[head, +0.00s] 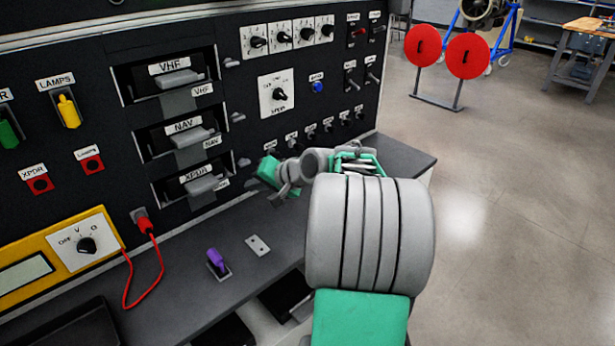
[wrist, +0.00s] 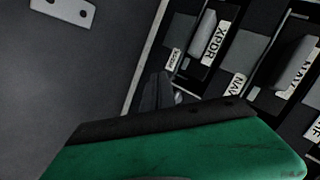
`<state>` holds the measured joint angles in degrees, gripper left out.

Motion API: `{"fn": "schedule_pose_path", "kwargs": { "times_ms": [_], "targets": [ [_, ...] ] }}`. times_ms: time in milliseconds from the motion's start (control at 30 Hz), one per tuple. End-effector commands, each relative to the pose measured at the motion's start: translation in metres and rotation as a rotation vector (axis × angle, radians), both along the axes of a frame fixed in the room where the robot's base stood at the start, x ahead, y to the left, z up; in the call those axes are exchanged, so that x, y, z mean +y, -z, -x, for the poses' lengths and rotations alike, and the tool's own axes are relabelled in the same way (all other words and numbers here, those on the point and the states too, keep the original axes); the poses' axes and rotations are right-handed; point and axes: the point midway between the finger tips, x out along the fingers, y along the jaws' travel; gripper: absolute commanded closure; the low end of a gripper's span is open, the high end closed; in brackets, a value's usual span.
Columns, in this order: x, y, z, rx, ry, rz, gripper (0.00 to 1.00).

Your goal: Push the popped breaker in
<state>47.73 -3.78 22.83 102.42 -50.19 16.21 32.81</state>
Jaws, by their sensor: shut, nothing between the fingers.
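The breakers are a row of small black round buttons (head: 311,133) low on the right part of the black panel (head: 235,75), each under a small white label. I cannot tell which one stands out, and my arm partly covers the near end of the row. My gripper (head: 268,172) is in front of the panel's lower edge, just below and left of that row. In the wrist view its dark fingers (wrist: 158,90) are together and empty, beyond the green housing. No breaker shows clearly in the wrist view.
Pull-out units labelled VHF (head: 178,77), NAV (head: 187,137) and XPDR (head: 200,186) stick out left of my gripper. A grey ledge (head: 190,265) runs below, with a purple switch (head: 216,261) and a red cable (head: 158,268). Open floor lies to the right.

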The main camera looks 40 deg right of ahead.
Motion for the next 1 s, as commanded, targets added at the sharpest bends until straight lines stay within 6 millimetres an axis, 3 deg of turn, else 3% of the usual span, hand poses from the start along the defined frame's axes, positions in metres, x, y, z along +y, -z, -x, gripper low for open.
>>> {"fn": "schedule_pose_path", "kwargs": {
  "times_ms": [33, 100, 200, 300, 400, 733, 867, 1000],
  "targets": [
    [-0.058, 0.033, 0.004, -0.086, 0.107, -0.117, 1.0],
    [-0.121, 0.035, 0.019, -0.223, 0.216, -0.273, 1.0],
    [-0.185, 0.033, 0.055, -0.386, 0.318, -0.443, 1.0],
    [-0.217, 0.026, 0.082, -0.48, 0.363, -0.536, 1.0],
    [-0.225, 0.02, 0.091, -0.511, 0.373, -0.564, 1.0],
    [-0.224, 0.018, 0.088, -0.509, 0.372, -0.562, 1.0],
    [-0.223, 0.019, 0.071, -0.508, 0.369, -0.563, 1.0],
    [-0.221, 0.019, 0.041, -0.508, 0.366, -0.561, 1.0]
  ]
}}
